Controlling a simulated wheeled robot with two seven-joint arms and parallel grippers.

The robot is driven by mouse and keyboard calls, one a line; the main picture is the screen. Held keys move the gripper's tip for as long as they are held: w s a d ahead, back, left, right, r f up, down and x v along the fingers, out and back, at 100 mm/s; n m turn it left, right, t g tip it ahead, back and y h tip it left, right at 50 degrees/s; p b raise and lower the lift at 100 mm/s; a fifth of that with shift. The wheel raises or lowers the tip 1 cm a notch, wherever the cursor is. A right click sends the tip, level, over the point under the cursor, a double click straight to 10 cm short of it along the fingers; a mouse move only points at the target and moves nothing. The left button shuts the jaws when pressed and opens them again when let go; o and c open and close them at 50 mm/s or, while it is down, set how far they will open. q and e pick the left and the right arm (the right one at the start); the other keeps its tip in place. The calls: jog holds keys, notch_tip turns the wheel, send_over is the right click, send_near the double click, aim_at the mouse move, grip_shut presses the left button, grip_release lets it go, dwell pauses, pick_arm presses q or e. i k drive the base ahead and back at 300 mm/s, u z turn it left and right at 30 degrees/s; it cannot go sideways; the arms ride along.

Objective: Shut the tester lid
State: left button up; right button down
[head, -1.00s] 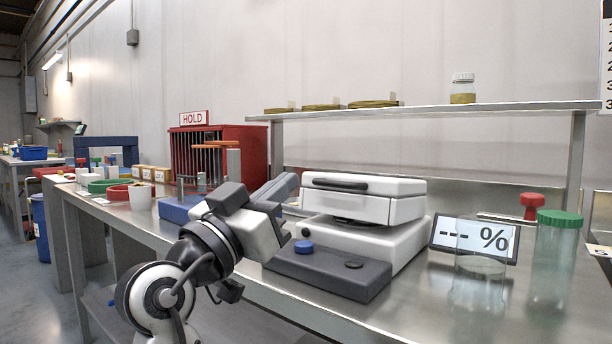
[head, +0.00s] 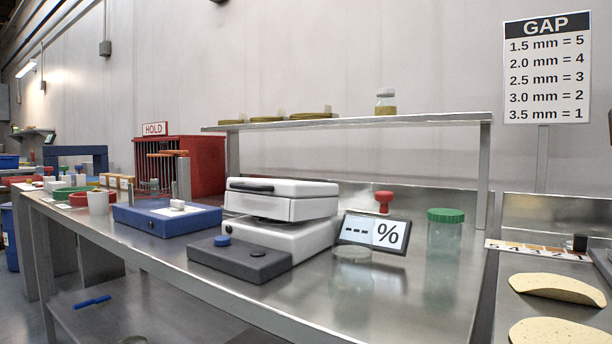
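The white tester stands on the steel bench in the middle of the head view. Its lid (head: 283,188), with a dark handle on the front, lies about level over the white box below it, with only a thin seam visible between them. Beneath that box, a dark gap shows above the white base (head: 300,240). I cannot tell whether the lid is fully shut or latched. A dark grey control block (head: 240,260) with a blue button and a dark button sits in front of the base. Neither of my grippers is in view.
A display (head: 374,231) reading "--- %", a clear jar and a green-lidded jar (head: 445,231) stand right of the tester. A blue block (head: 150,221) is at its left. A steel shelf (head: 400,118) runs above and behind. Chips (head: 557,289) lie far right.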

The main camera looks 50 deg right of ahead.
aim_at(258, 197)
jog(key=z, duration=1.55)
jog(key=k, duration=0.25)
